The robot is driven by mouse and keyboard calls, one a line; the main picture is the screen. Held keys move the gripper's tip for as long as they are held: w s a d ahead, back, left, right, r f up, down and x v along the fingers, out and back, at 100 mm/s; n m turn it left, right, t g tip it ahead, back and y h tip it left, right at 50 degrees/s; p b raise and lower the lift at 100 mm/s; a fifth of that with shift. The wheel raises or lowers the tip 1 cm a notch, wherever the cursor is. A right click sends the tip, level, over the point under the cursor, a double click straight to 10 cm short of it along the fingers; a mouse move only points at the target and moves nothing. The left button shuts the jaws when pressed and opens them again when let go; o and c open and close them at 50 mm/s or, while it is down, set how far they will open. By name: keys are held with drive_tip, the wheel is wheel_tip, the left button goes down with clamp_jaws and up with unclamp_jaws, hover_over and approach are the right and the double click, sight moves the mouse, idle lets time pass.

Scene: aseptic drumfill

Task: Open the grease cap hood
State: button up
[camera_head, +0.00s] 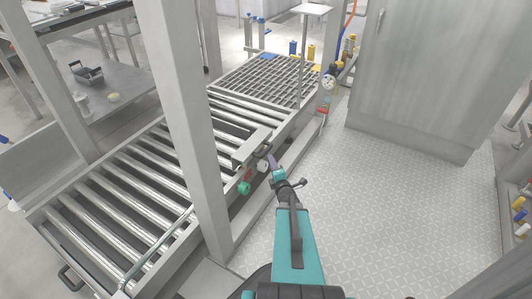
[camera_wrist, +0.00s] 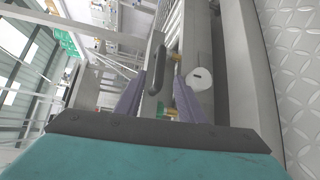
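A grey metal box-like cover (camera_head: 250,146), which looks like the grease cap hood, sits on the right side rail of the roller conveyor. In the wrist view, its grey face (camera_wrist: 153,108) carries a dark elongated handle (camera_wrist: 157,68). My gripper (camera_head: 272,162) is beside the cover in the head view. In the wrist view, my gripper (camera_wrist: 159,78) has its two purple fingers apart, one on each side of the handle. I see a gap between fingers and handle; contact cannot be told. Whatever lies under the cover is hidden.
A white round cap (camera_wrist: 200,78) sits just right of my right finger. A green knob (camera_head: 244,188) is below the cover. A steel post (camera_head: 185,120) stands left of my arm. A cabinet (camera_head: 420,70) stands at back right. The checkered floor (camera_head: 400,210) is clear.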

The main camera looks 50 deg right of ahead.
sight(267, 151)
drive_tip(key=shift+b+x, duration=1.2)
drive_tip(key=shift+x, duration=4.25)
clamp_jaws()
